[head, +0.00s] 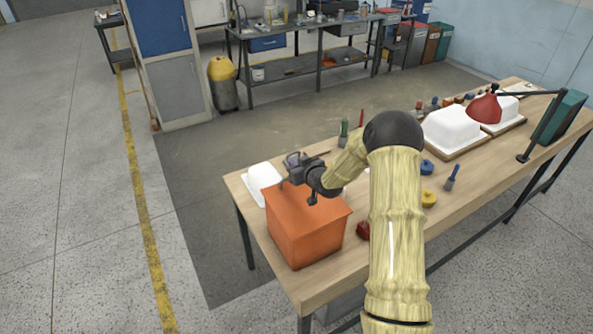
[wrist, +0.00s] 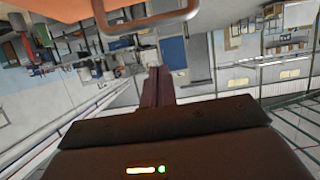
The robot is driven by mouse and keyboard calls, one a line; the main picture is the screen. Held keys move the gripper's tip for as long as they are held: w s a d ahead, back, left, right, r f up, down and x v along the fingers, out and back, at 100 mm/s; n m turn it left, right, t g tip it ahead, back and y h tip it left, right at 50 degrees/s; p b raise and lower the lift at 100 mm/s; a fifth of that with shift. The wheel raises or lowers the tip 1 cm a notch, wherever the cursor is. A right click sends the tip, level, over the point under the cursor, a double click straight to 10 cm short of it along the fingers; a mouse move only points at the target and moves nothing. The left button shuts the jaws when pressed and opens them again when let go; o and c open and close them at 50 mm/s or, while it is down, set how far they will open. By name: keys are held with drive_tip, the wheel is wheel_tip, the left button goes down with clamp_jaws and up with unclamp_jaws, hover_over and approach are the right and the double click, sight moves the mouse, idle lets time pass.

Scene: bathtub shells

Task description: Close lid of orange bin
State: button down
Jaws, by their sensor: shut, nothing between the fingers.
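The orange bin (head: 303,244) stands on the near left end of the wooden workbench. Its top looks like a flat orange surface, partly covered by my gripper and wrist, so I cannot tell whether the lid is fully down. In the wrist view the narrow fingers (wrist: 157,72) are together. An orange surface (wrist: 40,8) and a brownish loop like a handle (wrist: 148,18) show at the top edge there. Contact with the bin cannot be made out.
A white shell (head: 262,182) lies behind the bin. The workbench (head: 407,215) also holds a red item (head: 363,230), a yellow disc (head: 429,198), a blue disc (head: 427,166), brushes, larger white shells (head: 452,127) and a red lamp (head: 484,108). Open floor lies left of the bench.

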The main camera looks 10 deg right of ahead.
sight(306, 197)
drive_tip(key=shift+s+d+f+p, duration=0.15)
drive_tip(key=shift+f+p, duration=0.2)
drive_tip(key=shift+f, duration=0.55)
drive_tip(key=shift+s+f+p, duration=0.15)
drive_tip(key=shift+f+p, duration=0.2)
drive_tip(key=shift+f, duration=0.55)
drive_tip(key=f+b, duration=0.2)
drive_tip(key=b, duration=0.1)
drive_tip(key=shift+w, duration=0.3)
drive_tip(key=shift+r, duration=0.2)
